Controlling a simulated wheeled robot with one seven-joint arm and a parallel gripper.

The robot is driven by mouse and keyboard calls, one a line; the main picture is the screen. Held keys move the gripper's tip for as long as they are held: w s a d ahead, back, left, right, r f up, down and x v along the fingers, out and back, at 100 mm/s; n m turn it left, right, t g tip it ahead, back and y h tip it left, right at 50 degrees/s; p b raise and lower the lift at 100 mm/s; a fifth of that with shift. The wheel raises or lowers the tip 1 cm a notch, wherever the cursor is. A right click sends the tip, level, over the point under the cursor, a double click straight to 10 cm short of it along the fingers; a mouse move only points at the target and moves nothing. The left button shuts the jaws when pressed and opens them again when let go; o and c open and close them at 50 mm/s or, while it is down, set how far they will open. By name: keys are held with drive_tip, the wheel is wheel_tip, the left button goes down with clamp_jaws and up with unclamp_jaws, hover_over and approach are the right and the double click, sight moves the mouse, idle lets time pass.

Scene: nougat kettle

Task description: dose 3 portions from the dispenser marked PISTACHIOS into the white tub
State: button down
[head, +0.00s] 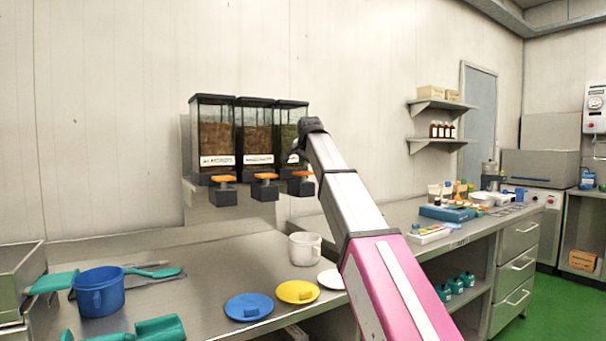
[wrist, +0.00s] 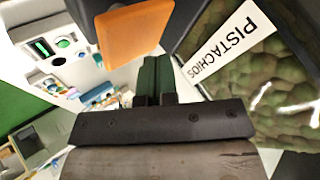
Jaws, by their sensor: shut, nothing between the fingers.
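The PISTACHIOS dispenser (head: 289,123) is the right one of three wall dispensers and holds greenish contents. Its label (wrist: 227,47) reads PISTACHIOS in the wrist view, beside the bin of green nuts (wrist: 262,95). Its orange lever (head: 301,174) also shows close up in the wrist view (wrist: 130,35). My gripper (wrist: 157,72) is shut and empty, beside the lever and in front of the dispenser. In the head view my arm partly hides the dispenser, and the fingertips are hard to make out. The white tub (head: 305,249) stands upright on the counter below; its contents are hidden.
Two other dispensers (head: 216,125) (head: 257,125) hang to the left. A blue tub (head: 98,291), teal scoops (head: 160,328) and blue (head: 249,307), yellow (head: 297,291) and white (head: 331,279) lids lie on the counter. A side counter at right holds trays and a blue scale (head: 449,213).

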drive_tip(key=shift+f, duration=0.3)
drive_tip(key=shift+f, duration=1)
idle(1.2)
drive_tip(key=shift+r, duration=1.4)
drive_tip(key=shift+r, duration=2.55)
drive_tip(key=shift+r, duration=0.1)
idle(1.0)
drive_tip(key=shift+r, duration=1.75)
